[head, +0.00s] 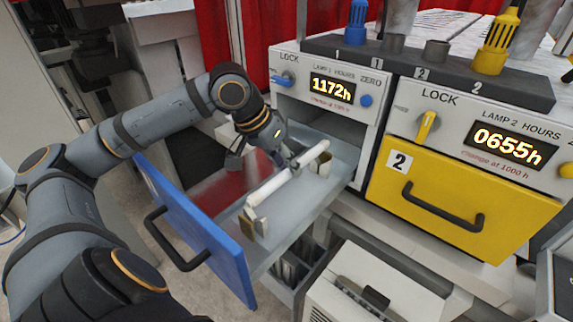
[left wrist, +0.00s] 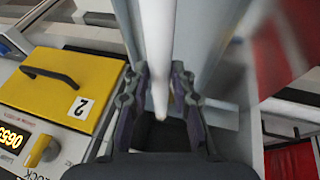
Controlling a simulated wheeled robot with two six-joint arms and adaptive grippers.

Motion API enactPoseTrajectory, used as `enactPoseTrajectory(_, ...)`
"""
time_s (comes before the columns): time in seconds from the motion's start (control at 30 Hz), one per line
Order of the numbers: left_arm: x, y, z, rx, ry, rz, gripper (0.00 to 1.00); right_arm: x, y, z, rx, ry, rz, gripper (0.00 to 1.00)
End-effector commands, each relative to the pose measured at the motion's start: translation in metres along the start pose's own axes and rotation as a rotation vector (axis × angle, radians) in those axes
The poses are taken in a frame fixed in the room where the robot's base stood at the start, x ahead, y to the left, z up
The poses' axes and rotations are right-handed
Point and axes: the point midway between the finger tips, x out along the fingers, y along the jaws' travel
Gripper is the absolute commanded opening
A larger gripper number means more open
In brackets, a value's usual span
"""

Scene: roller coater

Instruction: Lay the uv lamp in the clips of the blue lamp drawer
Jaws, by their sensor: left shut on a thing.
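The blue lamp drawer (head: 192,222) is pulled out under the 1172h panel, its inside grey and shiny. The uv lamp (head: 268,187) is a white tube lying lengthwise over the drawer. A near clip (head: 247,226) stands by its near end and a far clip (head: 324,168) by its far end. I cannot tell whether the tube is seated in them or just above. My left gripper (head: 288,162) is shut on the lamp around its far half. In the left wrist view the lamp (left wrist: 157,45) runs between the fingers (left wrist: 160,92). My right gripper is not in view.
The yellow drawer (head: 425,200), marked 2, is shut to the right, with a yellow lock knob (head: 427,126) above it. A white box (head: 375,285) stands below in front. A dark rail (head: 425,70) with blue and yellow plugs crosses above the panels.

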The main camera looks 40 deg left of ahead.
Motion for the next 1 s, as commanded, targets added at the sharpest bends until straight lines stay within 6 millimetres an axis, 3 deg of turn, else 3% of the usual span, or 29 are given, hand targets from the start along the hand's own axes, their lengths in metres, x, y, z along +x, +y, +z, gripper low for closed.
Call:
enactPoseTrajectory(0.13, 0.015, -0.001, 0.009, 0.003, 0.001, 0.0, 0.0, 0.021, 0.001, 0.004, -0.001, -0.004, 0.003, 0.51)
enactPoseTrajectory(0.4, 0.033, -0.011, 0.01, -0.001, -0.001, 0.001, 0.0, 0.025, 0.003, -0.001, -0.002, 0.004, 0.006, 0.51)
enactPoseTrajectory(0.7, 0.035, -0.012, 0.009, 0.0, 0.0, 0.0, 0.0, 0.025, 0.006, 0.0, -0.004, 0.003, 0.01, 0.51)
enactPoseTrajectory(0.73, 0.035, -0.012, 0.009, 0.0, 0.0, 0.0, 0.27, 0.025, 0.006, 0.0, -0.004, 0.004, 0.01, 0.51)
enactPoseTrajectory(0.9, 0.035, -0.012, 0.009, 0.0, 0.0, 0.0, 0.5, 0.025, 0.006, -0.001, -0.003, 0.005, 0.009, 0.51)
enactPoseTrajectory(1.0, 0.035, -0.012, 0.009, 0.0, 0.0, 0.0, 0.51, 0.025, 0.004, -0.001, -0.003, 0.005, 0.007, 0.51)
